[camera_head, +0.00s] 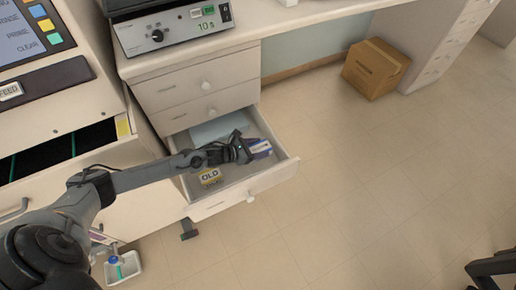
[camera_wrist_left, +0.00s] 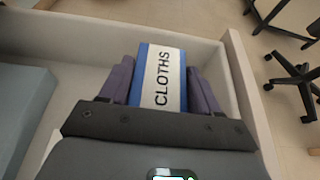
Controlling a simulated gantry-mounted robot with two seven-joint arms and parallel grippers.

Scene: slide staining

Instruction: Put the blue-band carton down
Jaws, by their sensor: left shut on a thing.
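The blue-band carton (camera_head: 261,149) is a small white and blue box at the right side of the open drawer in the head view. In the left wrist view the carton (camera_wrist_left: 162,78) shows a white label reading "CLOTHS" between blue sides. My left gripper (camera_head: 250,150) is shut on the carton, with one finger on each side of it. The carton is within the drawer's outline; I cannot tell whether it touches the drawer floor. The open drawer (camera_head: 246,189) has pale walls. My right gripper is not in view.
A yellow and grey box marked "OLD" (camera_head: 210,176) sits in the drawer's front left. A pale blue flat item (camera_head: 218,127) lies at the drawer's back. A cardboard box (camera_head: 375,68) stands on the floor. Closed drawers (camera_head: 197,81) are above the open one.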

